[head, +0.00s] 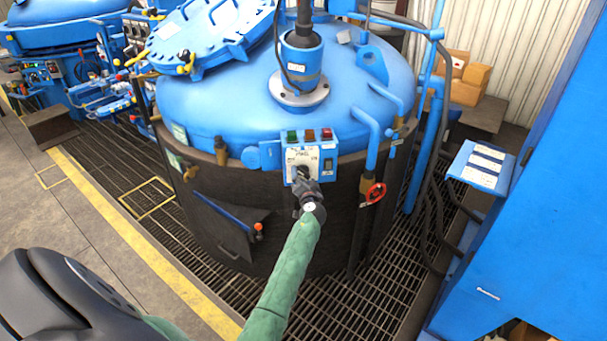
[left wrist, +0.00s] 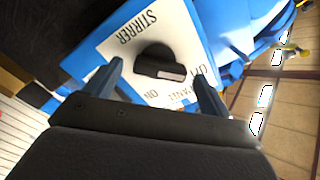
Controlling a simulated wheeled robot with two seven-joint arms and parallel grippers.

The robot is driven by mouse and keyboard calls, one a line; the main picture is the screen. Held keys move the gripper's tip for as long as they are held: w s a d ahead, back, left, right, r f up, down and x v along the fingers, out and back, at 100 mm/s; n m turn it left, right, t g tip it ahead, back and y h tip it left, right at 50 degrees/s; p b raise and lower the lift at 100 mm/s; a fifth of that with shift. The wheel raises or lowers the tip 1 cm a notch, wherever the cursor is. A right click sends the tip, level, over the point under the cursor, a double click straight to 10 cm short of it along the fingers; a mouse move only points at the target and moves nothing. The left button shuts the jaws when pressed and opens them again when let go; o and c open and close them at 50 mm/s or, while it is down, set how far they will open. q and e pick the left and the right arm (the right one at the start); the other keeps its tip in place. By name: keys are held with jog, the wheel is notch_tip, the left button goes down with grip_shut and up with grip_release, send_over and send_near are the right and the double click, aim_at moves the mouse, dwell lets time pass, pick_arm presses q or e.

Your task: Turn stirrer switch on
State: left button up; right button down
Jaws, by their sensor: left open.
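The stirrer switch is a black rotary knob (left wrist: 160,64) on a white plate marked STIRRER (left wrist: 135,25) in the left wrist view. Its pale pointer mark faces right, and ON lettering shows below it. In the head view, the blue control box (head: 311,155) with this plate is on the front of the large blue furnace, and my gripper partly hides the knob. My left gripper (head: 305,186) is open in front of the plate. In the left wrist view its two fingers (left wrist: 158,74) stand on either side of the knob; contact is unclear. My right gripper is not in view.
Green, red and orange-brown buttons (head: 309,135) top the control box, with a dark rocker switch (head: 328,164) at its right. A red valve wheel (head: 376,193) and blue pipes are close on the right. A lever with an orange-red knob (head: 258,228) is lower left. A blue cabinet (head: 540,200) stands right.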

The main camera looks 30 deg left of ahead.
pick_arm(q)
jog(key=shift+x, duration=0.8)
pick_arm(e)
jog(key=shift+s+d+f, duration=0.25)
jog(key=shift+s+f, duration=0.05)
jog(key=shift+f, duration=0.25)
pick_arm(q)
jog(key=shift+s, duration=0.1)
jog(key=c, duration=1)
jog(key=shift+f, duration=0.1)
